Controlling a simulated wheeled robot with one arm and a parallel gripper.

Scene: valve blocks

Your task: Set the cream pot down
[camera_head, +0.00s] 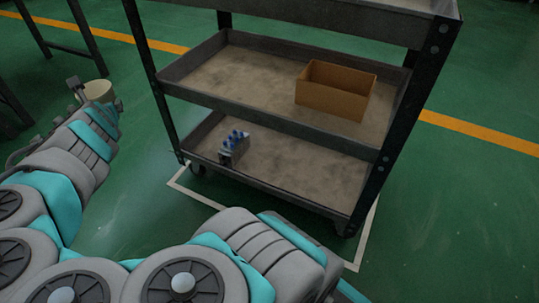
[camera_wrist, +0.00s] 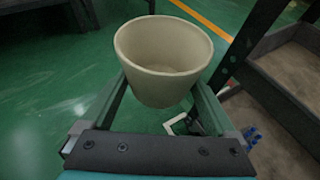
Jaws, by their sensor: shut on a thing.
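The cream pot (camera_wrist: 163,62) is a round, tapered, empty pot, held upright between the fingers of my gripper (camera_wrist: 160,88) in the wrist view. In the head view the pot (camera_head: 98,91) shows at the left, at the end of my arm, partly hidden by the wrist. My gripper (camera_head: 108,101) is shut on it. The pot is left of the cart, over the green floor; how high above the floor I cannot tell.
A dark cart (camera_head: 270,112) with several shelves stands at centre right. An open cardboard box (camera_head: 335,97) is on its middle shelf. A valve block with blue tops (camera_head: 234,146) is on its bottom shelf at the left. Dark table legs (camera_head: 88,40) stand at upper left.

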